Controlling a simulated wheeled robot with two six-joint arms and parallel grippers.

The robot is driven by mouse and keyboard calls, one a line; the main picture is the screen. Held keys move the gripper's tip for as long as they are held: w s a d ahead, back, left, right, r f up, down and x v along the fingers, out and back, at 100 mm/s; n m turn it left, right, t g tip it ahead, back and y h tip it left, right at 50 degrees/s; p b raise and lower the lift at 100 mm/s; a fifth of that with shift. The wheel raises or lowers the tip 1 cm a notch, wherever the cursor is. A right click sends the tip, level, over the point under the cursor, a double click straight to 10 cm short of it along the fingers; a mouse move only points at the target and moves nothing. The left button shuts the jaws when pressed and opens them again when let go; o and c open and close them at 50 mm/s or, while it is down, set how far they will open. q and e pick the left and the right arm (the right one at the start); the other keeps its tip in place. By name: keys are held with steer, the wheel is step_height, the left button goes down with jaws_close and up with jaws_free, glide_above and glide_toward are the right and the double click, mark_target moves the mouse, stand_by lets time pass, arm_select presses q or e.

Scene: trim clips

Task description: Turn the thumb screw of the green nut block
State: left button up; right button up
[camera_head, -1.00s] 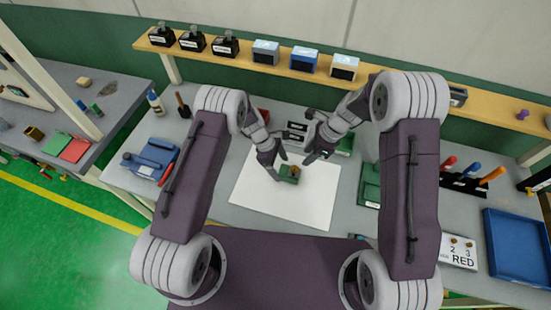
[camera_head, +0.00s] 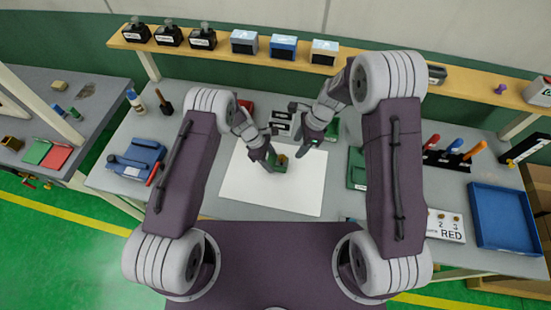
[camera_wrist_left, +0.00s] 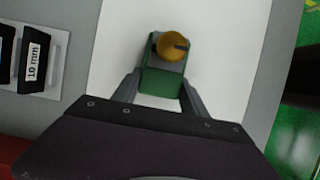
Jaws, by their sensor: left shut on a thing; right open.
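The green nut block (camera_head: 281,168) is on the white sheet (camera_head: 265,193) at the middle of the bench. Its brass thumb screw (camera_head: 283,159) sits on top. In the left wrist view the green block (camera_wrist_left: 162,82) lies between the fingers of my left gripper (camera_wrist_left: 160,90), one finger along each side. The round brass screw head (camera_wrist_left: 172,46), with a dark mark on it, is at its far end. My left gripper (camera_head: 272,161) is shut on the block. My right gripper (camera_head: 301,153) is open and empty, just right of and behind the block, apart from the screw.
A blue vise-like tool (camera_head: 137,157) is at left, a blue tray (camera_head: 503,217) at far right. The sheet's front is clear.

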steer(key=d+n+t+h, duration=0.1)
steer(key=d+n+h, duration=0.25)
steer(key=n, duration=0.25)
steer(key=n+t+y, duration=0.3)
steer(key=n, duration=1.5)
glide_toward(283, 157)
steer(key=shift+g, duration=0.3)
steer(key=x, duration=0.8)
steer(key=shift+w+r, duration=0.1)
steer(key=shift+w, duration=0.05)
steer(key=shift+c, duration=0.2)
jaws_close()
